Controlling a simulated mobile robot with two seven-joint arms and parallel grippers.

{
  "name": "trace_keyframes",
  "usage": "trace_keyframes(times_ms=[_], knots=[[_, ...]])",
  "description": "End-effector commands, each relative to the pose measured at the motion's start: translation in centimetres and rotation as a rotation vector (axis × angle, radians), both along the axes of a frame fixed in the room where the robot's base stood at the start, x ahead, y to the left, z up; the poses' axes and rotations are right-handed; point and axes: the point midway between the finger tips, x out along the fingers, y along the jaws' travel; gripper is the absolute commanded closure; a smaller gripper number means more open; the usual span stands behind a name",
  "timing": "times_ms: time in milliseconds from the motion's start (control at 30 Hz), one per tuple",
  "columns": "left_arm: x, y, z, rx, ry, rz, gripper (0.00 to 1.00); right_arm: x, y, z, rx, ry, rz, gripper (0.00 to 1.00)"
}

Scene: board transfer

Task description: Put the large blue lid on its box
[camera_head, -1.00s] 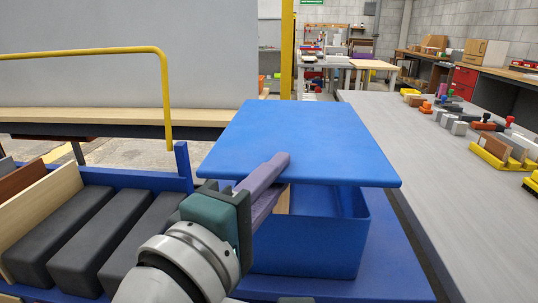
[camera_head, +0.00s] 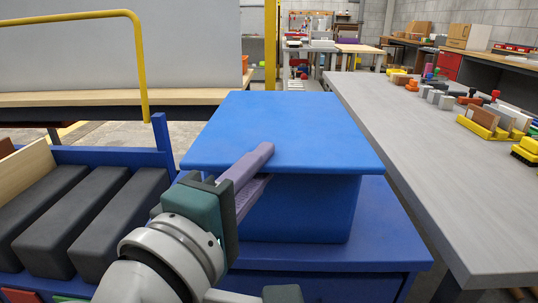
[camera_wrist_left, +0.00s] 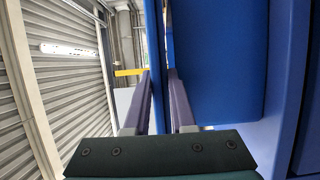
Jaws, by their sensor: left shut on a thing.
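The large blue lid (camera_head: 285,125) is a flat, roughly level panel over its blue box (camera_head: 305,212) in the head view. The lid overhangs the box and hides its rim and inside, so I cannot tell whether it is seated or just above. My left gripper (camera_head: 266,164) is shut on the lid's near edge, one purple finger above and one below. In the left wrist view the lid (camera_wrist_left: 155,45) runs between the fingers of the left gripper (camera_wrist_left: 161,76), with the box wall (camera_wrist_left: 215,65) to the right.
The box stands on a blue cart top (camera_head: 385,225). Dark grey blocks (camera_head: 85,215) lie in a blue-edged rack at the left. A long grey table (camera_head: 440,150) on the right carries several small items. A yellow rail (camera_head: 140,60) stands behind the rack.

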Motion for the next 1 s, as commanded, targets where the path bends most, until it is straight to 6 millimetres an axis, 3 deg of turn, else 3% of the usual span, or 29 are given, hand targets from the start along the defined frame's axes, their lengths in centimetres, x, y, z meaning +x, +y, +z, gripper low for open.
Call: trace_keyframes(times_ms=[1000], knots=[[0.0,0.0,-0.9,-0.001,-0.002,0.000,1.00,0.1,0.0,-0.7,0.000,-0.003,0.000,1.00]])
